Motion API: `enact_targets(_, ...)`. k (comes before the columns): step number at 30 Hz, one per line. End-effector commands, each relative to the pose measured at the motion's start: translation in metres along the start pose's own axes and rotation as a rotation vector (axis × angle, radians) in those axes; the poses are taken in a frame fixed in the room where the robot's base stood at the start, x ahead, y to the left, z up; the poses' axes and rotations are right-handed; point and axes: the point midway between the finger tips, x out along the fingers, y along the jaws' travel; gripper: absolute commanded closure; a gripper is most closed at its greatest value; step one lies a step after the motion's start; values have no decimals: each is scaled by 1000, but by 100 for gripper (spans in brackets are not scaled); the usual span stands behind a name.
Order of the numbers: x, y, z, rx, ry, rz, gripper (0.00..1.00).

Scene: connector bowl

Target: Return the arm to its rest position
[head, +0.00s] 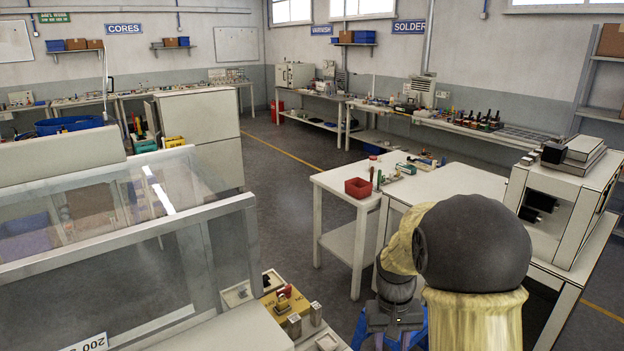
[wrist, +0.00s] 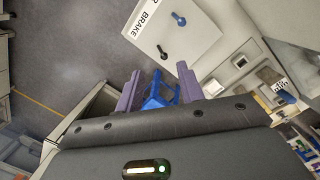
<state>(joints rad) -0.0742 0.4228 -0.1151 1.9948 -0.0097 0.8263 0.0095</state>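My arm (head: 472,245) shows in the head view at the lower right, with a dark rounded joint and yellowish covers. In the wrist view my gripper (wrist: 157,72) has two purple fingers spread apart. Nothing is held between them. A blue frame-like object (wrist: 160,92) shows in the gap, apparently beyond the fingers and lower down.
A white table (head: 425,185) with a red bin (head: 358,187) stands beyond my arm. A boxy machine (head: 560,195) is at the right. A clear-panelled enclosure (head: 130,230) fills the left front. Open grey floor (head: 285,220) lies between. The wrist view shows a panel marked BRAKE (wrist: 185,45).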

Motion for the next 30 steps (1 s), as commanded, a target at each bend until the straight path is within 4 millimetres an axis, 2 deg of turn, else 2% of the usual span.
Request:
enact_targets(1, -5, -1, 15, -2, 36, -12, 62)
enact_targets(9, -12, -8, 86, -20, 233, -50, 62)
enact_targets(13, -12, -10, 112, -27, 304, -55, 62)
enact_targets(17, -10, -12, 122, -29, 333, -57, 62)
enact_targets(30, -10, -12, 122, -30, 333, -57, 62)
